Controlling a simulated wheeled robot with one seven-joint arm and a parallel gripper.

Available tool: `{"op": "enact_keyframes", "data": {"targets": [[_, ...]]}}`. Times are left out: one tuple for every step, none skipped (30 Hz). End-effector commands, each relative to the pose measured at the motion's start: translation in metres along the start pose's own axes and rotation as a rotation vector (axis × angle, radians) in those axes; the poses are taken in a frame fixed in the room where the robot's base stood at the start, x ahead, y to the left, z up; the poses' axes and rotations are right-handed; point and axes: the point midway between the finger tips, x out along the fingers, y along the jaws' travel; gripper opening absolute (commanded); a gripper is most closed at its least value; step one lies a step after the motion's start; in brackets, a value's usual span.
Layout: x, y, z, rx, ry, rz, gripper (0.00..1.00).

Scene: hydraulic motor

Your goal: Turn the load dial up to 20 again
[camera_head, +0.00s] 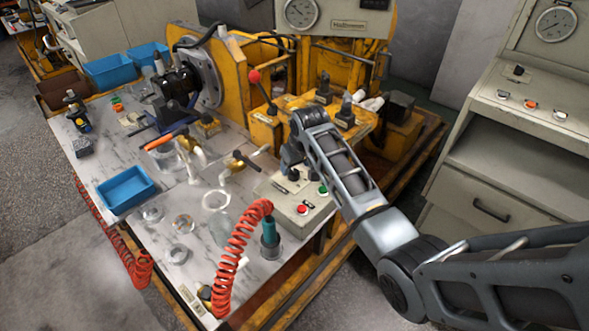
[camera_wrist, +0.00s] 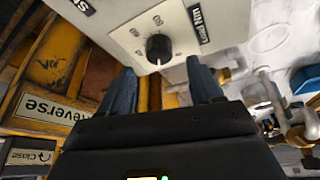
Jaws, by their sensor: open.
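The load dial (camera_wrist: 158,48) is a black round knob on a pale panel, at the top centre of the wrist view. Small numbers ring it, and a "Load Nm" label (camera_wrist: 198,24) sits to its right. A light mark shows on the knob's lower side; the value it points at is too small to read surely. My gripper (camera_wrist: 163,82) is open, its two dark fingers apart on either side below the dial, with the knob beyond the gap and not gripped. In the head view my gripper (camera_head: 291,158) hangs by the control box (camera_head: 287,210), hiding part of its top.
Red (camera_head: 302,210) and green (camera_head: 323,191) buttons sit on the box near my arm. A lever with a red knob (camera_head: 254,77) stands behind my gripper. A coiled red hose (camera_head: 235,255) rises in front. Yellow machinery (camera_wrist: 55,65) fills the wrist view's left.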

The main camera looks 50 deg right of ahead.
Motion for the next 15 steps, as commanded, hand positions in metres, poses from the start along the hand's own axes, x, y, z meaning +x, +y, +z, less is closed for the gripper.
{"op": "enact_keyframes", "data": {"targets": [[-0.008,0.0,0.0,0.0,0.003,0.0,0.64],[-0.012,0.0,0.0,0.0,0.003,0.0,0.64],[-0.017,0.0,-0.001,0.0,0.003,0.0,0.64],[-0.021,0.0,-0.001,0.0,0.003,0.0,0.64],[-0.024,0.0,0.0,0.0,0.002,0.0,0.64],[-0.027,0.0,0.0,0.0,0.002,0.0,0.64],[-0.029,0.0,0.0,0.0,0.002,0.0,0.64],[-0.031,0.0,0.0,0.0,0.001,0.0,0.64],[-0.033,0.0,0.0,0.0,0.0,0.0,0.64],[-0.034,0.0,0.0,0.0,0.0,0.0,0.64],[-0.034,0.0,0.0,0.0,0.0,0.0,0.64],[-0.035,0.0,0.0,0.0,0.0,0.0,0.64],[-0.035,0.0,0.0,0.0,0.0,0.0,0.64],[-0.035,0.0,0.0,0.0,0.0,0.0,0.64],[-0.035,0.0,0.0,0.0,0.0,0.0,0.64]]}}
